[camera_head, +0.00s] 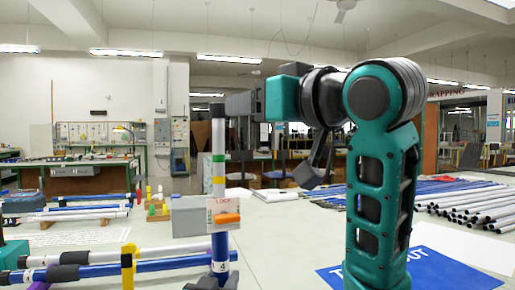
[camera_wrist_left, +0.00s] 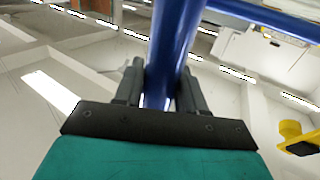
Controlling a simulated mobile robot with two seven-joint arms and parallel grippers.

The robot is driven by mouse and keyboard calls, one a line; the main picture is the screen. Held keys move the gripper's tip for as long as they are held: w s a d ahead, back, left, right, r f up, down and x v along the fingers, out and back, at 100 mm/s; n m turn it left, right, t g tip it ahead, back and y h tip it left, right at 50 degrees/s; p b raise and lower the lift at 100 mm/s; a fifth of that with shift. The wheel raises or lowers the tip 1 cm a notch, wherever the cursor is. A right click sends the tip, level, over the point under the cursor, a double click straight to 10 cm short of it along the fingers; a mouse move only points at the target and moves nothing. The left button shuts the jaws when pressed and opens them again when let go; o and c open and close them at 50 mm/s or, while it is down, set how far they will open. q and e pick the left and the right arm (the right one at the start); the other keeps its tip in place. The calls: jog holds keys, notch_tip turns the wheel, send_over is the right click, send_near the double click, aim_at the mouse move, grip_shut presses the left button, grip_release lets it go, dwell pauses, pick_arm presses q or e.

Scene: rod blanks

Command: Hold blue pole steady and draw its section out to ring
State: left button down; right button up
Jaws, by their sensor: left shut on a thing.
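The blue pole (camera_head: 220,248) stands upright left of centre, with a number label low on it. Its pale inner section (camera_head: 218,137) rises above, with a green ring (camera_head: 218,158) and a yellow ring (camera_head: 218,180) showing and a dark top end. A collar marked LOCK with an orange lever (camera_head: 228,218) sits at the joint. My left gripper (camera_head: 208,284) is shut on the blue pole low down; the left wrist view shows the pole (camera_wrist_left: 172,50) between its fingers. My right gripper (camera_head: 240,104) reaches the section's top end from the right; its finger gap is hidden.
Blue and pale poles lie in yellow holders (camera_head: 128,265) at the left. A blue mat (camera_head: 430,272) and many loose rods (camera_head: 470,203) lie at the right. Small coloured pegs (camera_head: 157,205) stand behind the pole. The grey tabletop (camera_head: 285,235) between pole and right arm is clear.

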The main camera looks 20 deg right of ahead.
pick_arm(q)
jog(key=shift+r, duration=0.1)
jog(key=c, duration=1)
grip_release()
jog(key=shift+r, duration=0.1)
jog(key=shift+c, duration=0.2)
jog(key=o, duration=0.5)
jog(key=shift+c, duration=0.2)
jog(key=shift+f, duration=0.25)
jog(key=shift+s+a, duration=0.1)
jog(key=v, duration=0.7)
jog(key=shift+s, duration=0.45)
jog(key=shift+w, duration=0.1)
